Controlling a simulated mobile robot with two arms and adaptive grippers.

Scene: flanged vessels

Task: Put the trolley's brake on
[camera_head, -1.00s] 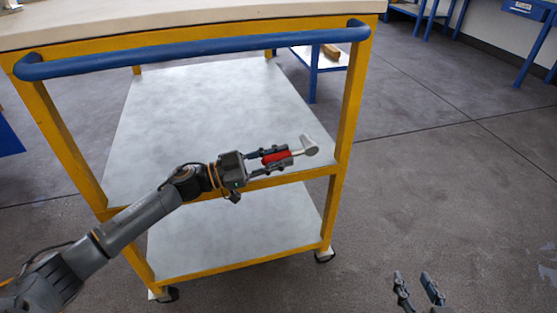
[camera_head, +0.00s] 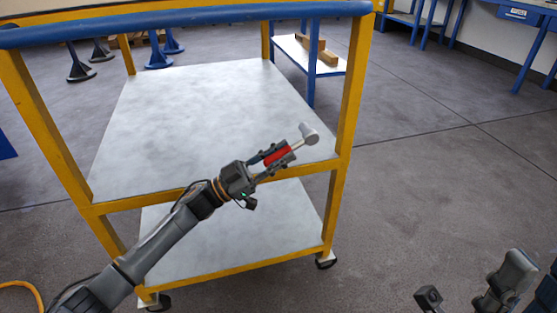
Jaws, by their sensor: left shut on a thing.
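The trolley has a yellow frame (camera_head: 347,110), a blue push handle (camera_head: 180,17) and two grey shelves (camera_head: 210,110). My left gripper (camera_head: 278,155) is shut on the red grip (camera_head: 276,155) of a lever, near the trolley's near right corner. The lever's pale grey rounded end (camera_head: 309,134) sticks out beyond the fingertips, up and to the right. I cannot tell how it joins the frame. Castors show at the near right (camera_head: 326,260) and near left (camera_head: 158,302) feet. Part of my right arm's end (camera_head: 470,292) shows at the lower right; its jaw is unclear.
Both shelves look empty. A blue-legged bench (camera_head: 312,60) with wooden blocks (camera_head: 318,50) stands behind the trolley. Dark blue stands (camera_head: 160,55) are on the floor at the back left. Blue tables (camera_head: 520,15) stand at the far right. The floor right of the trolley is clear.

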